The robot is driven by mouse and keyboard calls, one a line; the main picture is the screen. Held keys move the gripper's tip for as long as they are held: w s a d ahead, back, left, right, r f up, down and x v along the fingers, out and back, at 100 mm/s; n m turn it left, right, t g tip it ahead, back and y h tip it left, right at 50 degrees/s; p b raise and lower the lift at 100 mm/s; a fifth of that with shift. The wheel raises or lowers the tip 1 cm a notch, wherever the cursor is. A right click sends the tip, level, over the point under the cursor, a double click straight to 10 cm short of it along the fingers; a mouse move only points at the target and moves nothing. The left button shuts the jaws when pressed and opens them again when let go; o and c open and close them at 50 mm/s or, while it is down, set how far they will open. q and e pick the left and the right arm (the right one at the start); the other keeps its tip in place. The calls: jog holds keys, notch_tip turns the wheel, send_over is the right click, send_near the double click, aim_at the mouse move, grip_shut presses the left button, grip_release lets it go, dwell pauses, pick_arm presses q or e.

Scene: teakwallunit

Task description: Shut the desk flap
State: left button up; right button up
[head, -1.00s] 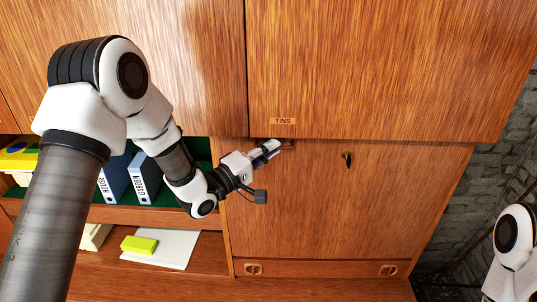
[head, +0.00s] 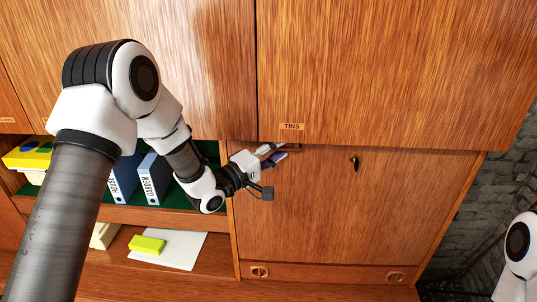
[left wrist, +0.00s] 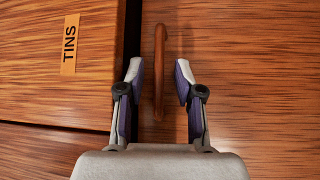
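The desk flap (head: 345,210) is a teak panel under the door labelled TINS. It stands upright and looks flush with the unit, with a key (head: 354,162) near its top edge. My left gripper (head: 277,152) is at the flap's upper left and is open. In the left wrist view, the flap's wooden bar handle (left wrist: 160,72) lies between and beyond the spread fingertips (left wrist: 158,72), with a gap on both sides. The fingers do not appear to touch it. My right gripper is out of view; only part of my right arm shows at the right edge.
The TINS door (head: 390,70) overhangs just above the flap. Blue binders (head: 153,178) stand in the open shelf to the left. A yellow-green block (head: 147,245) lies on white paper below. A grey stone wall (head: 505,165) is at the right.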

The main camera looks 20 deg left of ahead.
pick_arm(q)
jog(key=v, duration=1.1)
jog(key=shift+s+a, duration=0.15)
jog(key=shift+s, duration=0.1)
